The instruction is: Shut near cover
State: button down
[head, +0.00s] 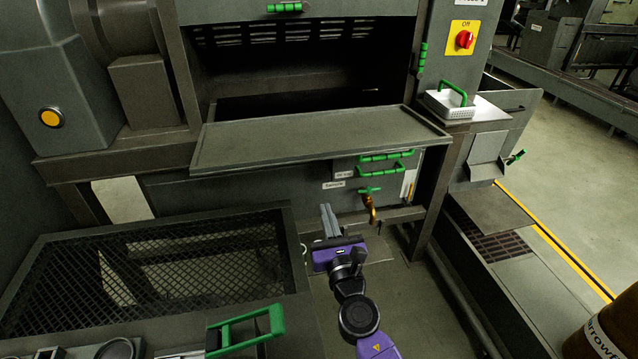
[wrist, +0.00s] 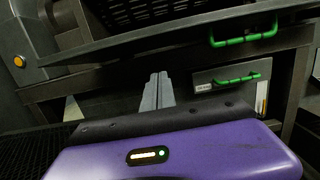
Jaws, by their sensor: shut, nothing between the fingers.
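The near cover (head: 320,135) is a flat grey panel, folded down and sticking out almost level below the dark opening of the machine. A green handle (head: 385,155) shows just under its front edge; the same handle (wrist: 245,38) is at the upper right in the wrist view. My gripper (head: 328,212) is shut and empty, with its grey fingers together. It is below and in front of the cover, left of the handle and apart from it. The fingers (wrist: 158,82) point towards the lower front panel in the wrist view.
A second green handle (head: 385,168) is on a labelled panel below the cover. A small tap (head: 370,200) with a green lever is beneath it. A mesh-sided bin (head: 150,265) stands at left. A white basket (head: 450,103) sits on the right ledge. Floor at right is partly open.

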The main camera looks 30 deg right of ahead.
jog(key=w+d+r+p, duration=0.2)
jog(key=w+r, duration=0.3)
jog(key=w, duration=0.4)
jog(key=shift+w+d+r+p, duration=0.25)
jog(key=shift+d+p, duration=0.1)
jog(key=shift+p, duration=0.25)
